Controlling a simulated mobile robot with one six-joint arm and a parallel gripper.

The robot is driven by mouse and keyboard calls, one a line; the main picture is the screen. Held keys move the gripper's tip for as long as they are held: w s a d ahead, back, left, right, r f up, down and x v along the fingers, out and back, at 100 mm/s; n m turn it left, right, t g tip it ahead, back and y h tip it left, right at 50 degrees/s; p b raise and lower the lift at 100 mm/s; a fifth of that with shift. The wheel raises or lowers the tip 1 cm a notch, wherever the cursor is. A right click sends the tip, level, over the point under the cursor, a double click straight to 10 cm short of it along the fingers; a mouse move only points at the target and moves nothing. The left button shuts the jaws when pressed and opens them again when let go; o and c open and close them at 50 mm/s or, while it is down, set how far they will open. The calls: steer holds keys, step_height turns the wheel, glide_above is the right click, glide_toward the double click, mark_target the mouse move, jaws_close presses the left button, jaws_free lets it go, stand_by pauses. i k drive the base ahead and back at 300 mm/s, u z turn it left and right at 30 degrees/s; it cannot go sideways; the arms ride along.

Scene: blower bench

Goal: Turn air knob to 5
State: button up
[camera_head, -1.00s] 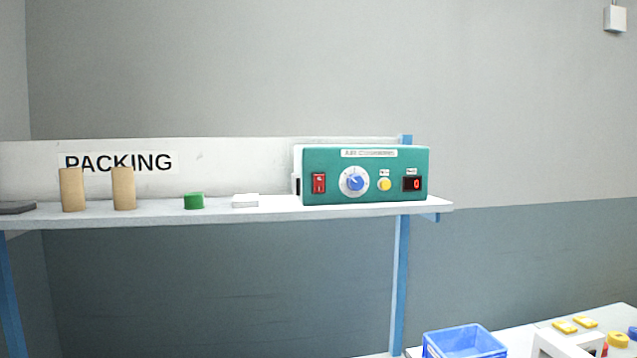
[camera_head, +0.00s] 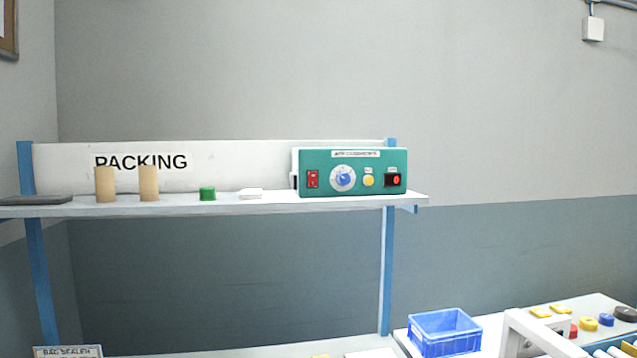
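A green control box (camera_head: 353,172) stands at the right end of a raised shelf in the head view. Its front carries a blue knob (camera_head: 343,179) on a round white dial, left of the middle. The dial's numbers and the knob's pointer are too small to read. A red switch (camera_head: 312,179) is left of the knob, a yellow button (camera_head: 369,181) is right of it, and a small display (camera_head: 393,181) shows a red 0. My gripper is not in view.
Below right are a blue crate (camera_head: 445,333) and a white frame (camera_head: 540,335). The space before the control box is clear.

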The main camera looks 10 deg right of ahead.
mark_target(344, 178)
steer(key=z, duration=0.2)
steer(key=k, duration=0.1)
steer(key=u, duration=1.75)
steer(key=k, duration=0.85)
steer(key=z, duration=0.85)
steer(key=i, duration=1)
steer(key=z, duration=0.1)
